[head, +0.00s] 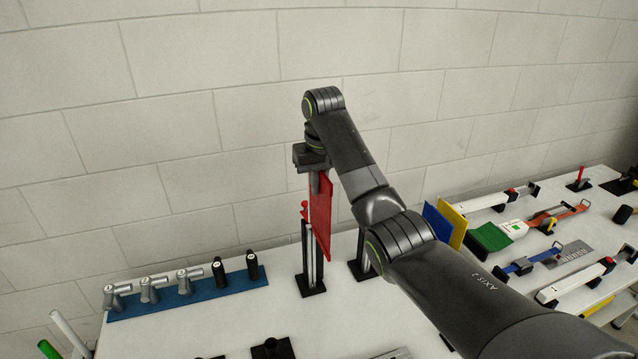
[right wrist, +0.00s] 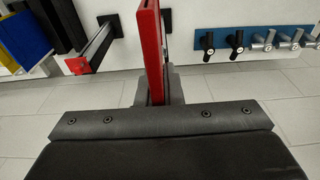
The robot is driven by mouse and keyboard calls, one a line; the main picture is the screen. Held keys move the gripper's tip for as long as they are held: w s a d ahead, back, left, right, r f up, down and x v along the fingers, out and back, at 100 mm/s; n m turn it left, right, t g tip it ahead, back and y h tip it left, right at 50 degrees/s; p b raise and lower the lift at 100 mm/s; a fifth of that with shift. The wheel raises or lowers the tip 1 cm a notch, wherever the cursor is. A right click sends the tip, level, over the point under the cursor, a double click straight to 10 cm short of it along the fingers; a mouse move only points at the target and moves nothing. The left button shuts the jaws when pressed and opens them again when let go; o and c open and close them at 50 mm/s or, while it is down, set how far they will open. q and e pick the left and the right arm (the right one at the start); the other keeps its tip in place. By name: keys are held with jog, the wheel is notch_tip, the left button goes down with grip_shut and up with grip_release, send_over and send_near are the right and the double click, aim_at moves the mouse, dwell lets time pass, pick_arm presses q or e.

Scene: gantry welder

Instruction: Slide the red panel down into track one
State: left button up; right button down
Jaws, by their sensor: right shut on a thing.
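The red panel (head: 321,218) hangs upright in my right gripper (head: 320,183), over the white table. In the right wrist view, the panel (right wrist: 152,50) shows edge-on between the fingers of my right gripper (right wrist: 158,96), which is shut on it. A slotted upright track post (head: 310,262) on a black base stands under and beside the panel. The panel's lower part overlaps the post's upper part in the head view; I cannot tell whether its edge is in the slot. A second post (head: 361,262) stands to the right, partly behind my arm. My left gripper is not in view.
A blue rack (head: 190,296) with several grey and black handles lies at the left. Clamps and tools fill the right side. A block wall stands behind.

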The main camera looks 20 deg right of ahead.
jog(key=shift+f, duration=0.15)
send_over(319, 234)
jog(key=shift+w+f+b, duration=0.2)
jog(key=shift+f+b, duration=0.25)
jog(key=shift+f, duration=2.6)
jog(key=shift+f+b, duration=0.75)
jog(key=shift+f, duration=3.05)
notch_tip(319, 234, down, 11)
jog(key=b, duration=0.4)
jog(key=shift+r, duration=0.15)
jog(key=c, duration=1.5)
grip_release()
